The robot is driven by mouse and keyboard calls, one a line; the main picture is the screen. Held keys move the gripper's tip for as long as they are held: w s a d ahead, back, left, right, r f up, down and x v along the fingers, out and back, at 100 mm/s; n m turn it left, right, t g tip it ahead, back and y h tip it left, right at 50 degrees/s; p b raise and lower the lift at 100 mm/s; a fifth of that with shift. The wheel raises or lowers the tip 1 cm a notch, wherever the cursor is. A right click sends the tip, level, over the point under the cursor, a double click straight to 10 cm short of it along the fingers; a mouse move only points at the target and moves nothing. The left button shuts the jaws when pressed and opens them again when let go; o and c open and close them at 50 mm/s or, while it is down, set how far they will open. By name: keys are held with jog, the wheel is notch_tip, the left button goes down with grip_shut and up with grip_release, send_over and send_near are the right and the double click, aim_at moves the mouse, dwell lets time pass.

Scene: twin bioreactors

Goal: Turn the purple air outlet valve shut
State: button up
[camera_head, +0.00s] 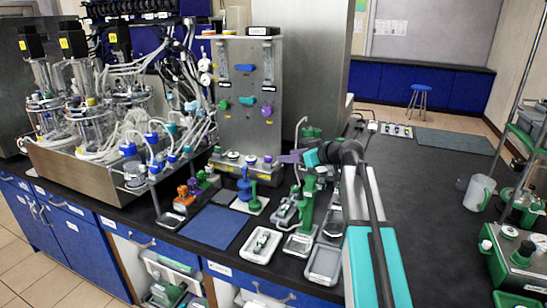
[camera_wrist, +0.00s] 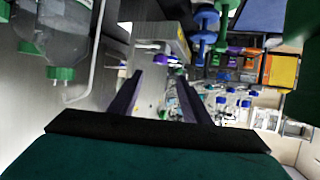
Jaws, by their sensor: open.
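I cannot surely pick out the purple valve in the wrist view.
Glass vessels with tangled tubing (camera_head: 90,125) fill the bench left of the panel. Small tools, trays and a green stand (camera_head: 307,205) crowd the bench below my gripper. A blue mat (camera_head: 213,227) lies in front. The black bench is clearer at right.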

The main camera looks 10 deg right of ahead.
aim_at(269, 157)
jog(key=p+x, duration=0.1)
jog(key=x, duration=0.9)
jog(key=shift+a+f+p, duration=0.1)
jog(key=shift+f+p, duration=0.1)
jog(key=shift+p, duration=0.2)
jog(key=c, duration=1)
jog(key=shift+c, duration=0.2)
